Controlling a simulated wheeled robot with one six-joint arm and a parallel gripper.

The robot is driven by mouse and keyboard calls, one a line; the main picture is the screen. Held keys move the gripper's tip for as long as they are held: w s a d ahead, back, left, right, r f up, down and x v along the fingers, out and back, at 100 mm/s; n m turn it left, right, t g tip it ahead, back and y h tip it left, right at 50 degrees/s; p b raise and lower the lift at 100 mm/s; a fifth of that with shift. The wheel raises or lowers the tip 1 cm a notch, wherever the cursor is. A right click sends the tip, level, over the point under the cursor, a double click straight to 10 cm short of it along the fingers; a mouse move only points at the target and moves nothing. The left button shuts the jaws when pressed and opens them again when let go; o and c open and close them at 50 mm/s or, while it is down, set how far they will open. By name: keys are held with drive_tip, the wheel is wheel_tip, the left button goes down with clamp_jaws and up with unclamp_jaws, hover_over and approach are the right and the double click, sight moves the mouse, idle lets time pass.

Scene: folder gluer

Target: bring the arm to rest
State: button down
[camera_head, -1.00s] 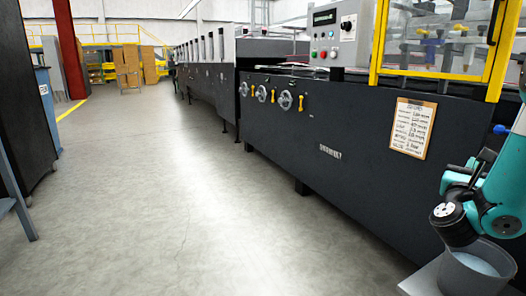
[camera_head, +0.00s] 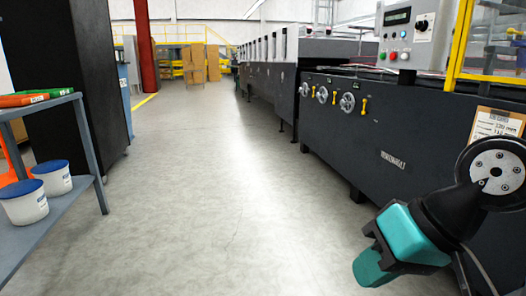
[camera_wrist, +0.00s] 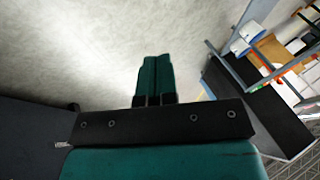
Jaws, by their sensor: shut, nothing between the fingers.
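My gripper shows in the wrist view (camera_wrist: 155,70) with its two teal fingers side by side, shut, with nothing between them. Concrete floor lies behind the fingertips there. In the head view my arm reaches in from the lower right, with teal and black parts of the gripper end (camera_head: 375,268) pointing down and left over the floor. It is in front of the dark machine and appears clear of it. The rest of my arm is cut off by the right edge.
The long dark folder gluer (camera_head: 345,130) lines the right side, with a control box (camera_head: 405,40) and a clipboard (camera_head: 497,122). A grey shelf (camera_head: 85,205) with white, blue-lidded tubs (camera_head: 24,203) stands at left, beside a black cabinet (camera_head: 85,70). The floor aisle (camera_head: 215,190) between is clear.

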drive_tip(key=s+n+g+h, duration=0.2)
drive_tip(key=s+n, duration=0.2)
drive_tip(key=s, duration=0.2)
wheel_tip(320, 180, up, 38)
drive_tip(key=p, duration=3.8)
drive_tip(key=shift+s+d+n+g, duration=0.25)
drive_tip(key=shift+d+n+g, duration=0.05)
drive_tip(key=shift+d, duration=0.15)
